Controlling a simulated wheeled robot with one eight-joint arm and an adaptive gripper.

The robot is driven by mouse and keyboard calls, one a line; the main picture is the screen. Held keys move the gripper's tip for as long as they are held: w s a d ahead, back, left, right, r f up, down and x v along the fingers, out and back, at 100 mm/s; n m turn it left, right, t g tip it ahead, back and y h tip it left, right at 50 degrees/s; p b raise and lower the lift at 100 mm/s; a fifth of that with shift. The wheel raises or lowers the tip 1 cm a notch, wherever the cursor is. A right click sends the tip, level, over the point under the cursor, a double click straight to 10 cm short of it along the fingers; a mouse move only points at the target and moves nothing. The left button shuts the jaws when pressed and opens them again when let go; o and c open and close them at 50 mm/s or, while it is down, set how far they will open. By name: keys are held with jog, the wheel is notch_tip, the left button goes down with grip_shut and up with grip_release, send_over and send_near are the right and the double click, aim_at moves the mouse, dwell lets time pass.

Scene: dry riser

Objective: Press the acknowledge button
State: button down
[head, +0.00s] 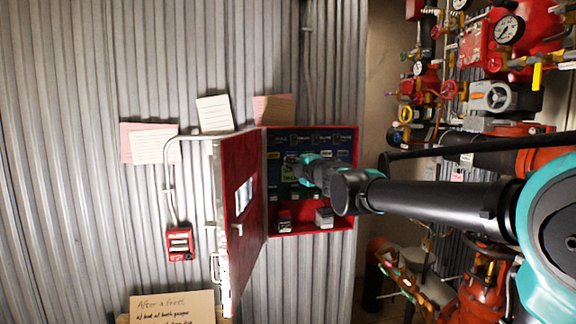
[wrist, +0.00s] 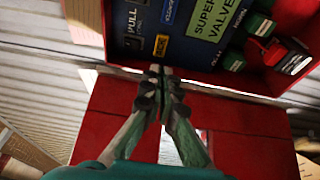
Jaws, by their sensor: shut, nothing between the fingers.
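The blue control panel (head: 283,140) sits inside an open red cabinet on the corrugated wall; it also shows at the top of the wrist view (wrist: 178,66). I cannot read which control is the acknowledge button. A small yellow tag or button (wrist: 161,45) is on the panel's lower left in the wrist view. My gripper (wrist: 157,70) is shut and empty, its tips just below that yellow piece in the picture; whether they touch anything I cannot tell. In the head view my gripper (head: 306,170) is in front of the panel and hides part of it.
The red cabinet door (head: 240,210) stands open to the left of the panel. A green valve label (wrist: 215,18) and several dark green pieces are on the panel. A red call point (head: 180,243) is on the wall. Red pipes and gauges (head: 508,30) crowd the right side.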

send_near(274, 156)
jog(key=x, duration=0.5)
jog(key=shift+a+r, duration=0.1)
jog(key=shift+a, duration=0.15)
jog(key=shift+w+a, duration=0.35)
jog(key=shift+w, duration=0.3)
jog(key=shift+w+a, duration=0.1)
jog(key=shift+w, duration=0.25)
jog(key=shift+s, duration=0.1)
jog(key=shift+s+a+v, duration=0.1)
jog(key=shift+a+v, duration=0.1)
jog(key=shift+v, duration=0.75)
jog(key=shift+s+a+v, duration=0.15)
jog(key=shift+a+v, duration=0.05)
jog(key=shift+v, duration=0.75)
jog(key=shift+s+a+v, duration=0.1)
jog(key=shift+a+v, duration=0.1)
jog(key=shift+v, duration=0.75)
